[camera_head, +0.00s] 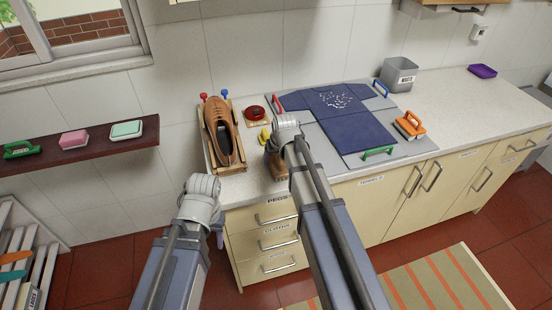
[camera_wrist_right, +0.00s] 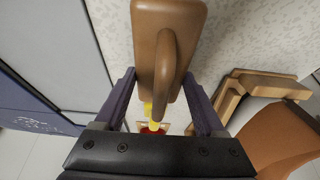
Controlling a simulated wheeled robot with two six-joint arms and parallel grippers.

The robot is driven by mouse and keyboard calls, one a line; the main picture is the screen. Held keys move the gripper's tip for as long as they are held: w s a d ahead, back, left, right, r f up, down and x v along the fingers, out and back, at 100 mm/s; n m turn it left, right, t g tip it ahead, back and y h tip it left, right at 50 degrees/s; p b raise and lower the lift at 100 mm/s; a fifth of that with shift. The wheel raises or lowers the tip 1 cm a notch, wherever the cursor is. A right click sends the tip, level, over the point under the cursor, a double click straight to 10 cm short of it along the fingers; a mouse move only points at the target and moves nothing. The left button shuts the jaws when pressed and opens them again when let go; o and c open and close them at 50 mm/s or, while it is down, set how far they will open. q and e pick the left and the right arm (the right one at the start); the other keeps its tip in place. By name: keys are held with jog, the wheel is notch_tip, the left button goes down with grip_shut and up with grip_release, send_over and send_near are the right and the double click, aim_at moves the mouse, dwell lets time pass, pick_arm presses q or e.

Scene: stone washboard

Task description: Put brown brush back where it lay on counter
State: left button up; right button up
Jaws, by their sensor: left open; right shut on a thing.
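The brown brush (camera_head: 278,170) shows partly below my right wrist, near the counter's front edge and right of the shoe stand. In the right wrist view the brush (camera_wrist_right: 148,45) has a brown body with a loop handle. It lies between the fingers of my right gripper (camera_wrist_right: 160,88), which is shut on it. Whether the brush touches the counter (camera_head: 240,187) is hidden. My left gripper (camera_head: 212,222) is open below its wrist, in front of the counter's left end; its fingers are mostly hidden.
A brown shoe (camera_head: 222,133) stands in a wooden stand (camera_head: 238,168). A red round tin (camera_head: 256,113) and a yellow item (camera_head: 264,136) sit behind the brush. A grey board (camera_head: 402,150) with dark cloth (camera_head: 352,132) and an orange-handled brush (camera_head: 410,124) occupy the counter to the right.

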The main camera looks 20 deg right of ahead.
jog(key=o, duration=1.2)
jog(key=shift+f, duration=0.1)
jog(key=shift+c, duration=0.2)
jog(key=p+v, duration=1.1)
jog(key=v, duration=0.1)
jog(key=shift+r+p, duration=0.25)
jog(key=shift+p, duration=0.1)
jog(key=s+a+n+g, duration=0.1)
jog(key=s+a+g, duration=0.1)
jog(key=s+a, duration=0.4)
jog(key=s+a+f+n+g+h, duration=0.1)
jog(key=s+a, duration=0.6)
jog(key=s, duration=0.7)
jog(key=shift+s+a+f+n+g+h, duration=0.3)
jog(key=shift+n+g, duration=0.4)
jog(key=shift+g, duration=0.3)
